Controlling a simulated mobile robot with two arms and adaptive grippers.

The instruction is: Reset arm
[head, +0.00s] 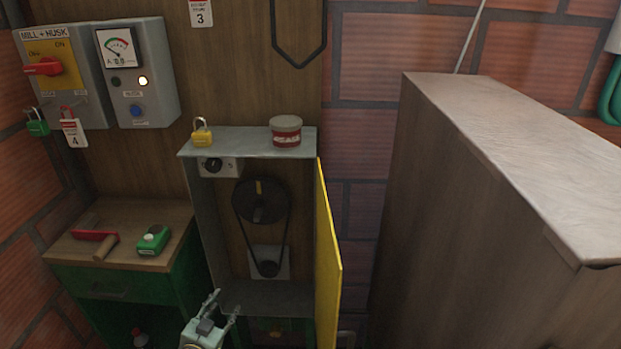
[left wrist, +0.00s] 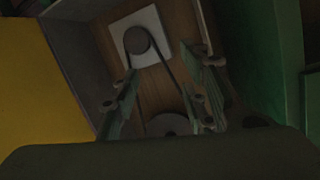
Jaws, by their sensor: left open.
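My left gripper (head: 222,306) is open and empty at the bottom of the head view, in front of the lower part of an open grey belt cabinet (head: 205,225). In the left wrist view its two fingers (left wrist: 158,100) stand apart, with the belt and pulleys seen between and beyond them. The cabinet holds a large dark pulley (head: 260,201) above a small pulley (head: 267,268), joined by a black belt (head: 247,240). Its yellow door (head: 327,255) stands open to the right. My right gripper is not in view.
A yellow padlock (head: 202,134) and a red-and-white tin (head: 286,130) stand on the cabinet top. A green cabinet (head: 125,285) at left bears a red-headed tool (head: 95,236) and a green device (head: 153,239). A large wooden box (head: 470,220) fills the right side. Switch boxes (head: 140,75) hang above.

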